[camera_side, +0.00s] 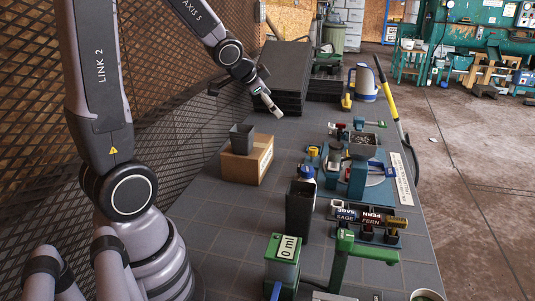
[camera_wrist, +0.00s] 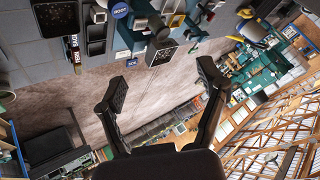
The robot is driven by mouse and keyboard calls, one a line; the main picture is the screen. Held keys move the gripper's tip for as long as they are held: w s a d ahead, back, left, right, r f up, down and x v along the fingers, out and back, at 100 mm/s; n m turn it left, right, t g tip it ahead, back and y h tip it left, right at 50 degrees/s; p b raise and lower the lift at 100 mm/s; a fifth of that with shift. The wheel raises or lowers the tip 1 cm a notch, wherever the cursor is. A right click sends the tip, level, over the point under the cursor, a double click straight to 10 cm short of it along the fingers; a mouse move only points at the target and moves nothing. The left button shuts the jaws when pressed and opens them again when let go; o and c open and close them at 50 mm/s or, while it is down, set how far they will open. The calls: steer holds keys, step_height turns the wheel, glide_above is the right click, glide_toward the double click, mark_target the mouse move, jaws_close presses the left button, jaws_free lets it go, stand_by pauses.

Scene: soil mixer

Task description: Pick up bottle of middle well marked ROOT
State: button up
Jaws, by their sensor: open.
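My gripper (camera_side: 268,103) is high over the far part of the bench. In the wrist view my gripper (camera_wrist: 162,80) has its two fingers wide apart with nothing between them. A rack of bottles (camera_side: 366,222) stands near the bench's right edge, far from my gripper, with dark labels reading SAGE and FERN. I cannot make out a ROOT label in the side view. Which well holds which bottle is unclear.
A cardboard box (camera_side: 247,160) carries a grey pot (camera_side: 241,138). A tall dark container (camera_side: 299,210) stands mid-bench, near a green 0 ml dispenser (camera_side: 284,258). A blue mixer-like device (camera_side: 360,172) is at the right. Dark stacked trays (camera_side: 285,70) stand at the back.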

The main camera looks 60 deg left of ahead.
steer(key=w+a+f+m+t+h, duration=0.15)
steer(key=w+a+f, duration=0.25)
steer(key=f, duration=0.4)
steer(key=t+h, duration=0.7)
glide_toward(307, 170)
steer(key=shift+n, duration=0.45)
steer(key=w, duration=0.1)
steer(key=w+d, duration=0.1)
steer(key=w+f, duration=0.1)
steer(key=w, duration=0.1)
steer(key=shift+d, duration=0.25)
steer(key=shift+a+x, duration=0.15)
steer(key=shift+x, duration=1.35)
steer(key=shift+a+x, duration=0.15)
steer(key=shift+x, duration=1.4)
steer(key=shift+a, duration=0.1)
jaws_close()
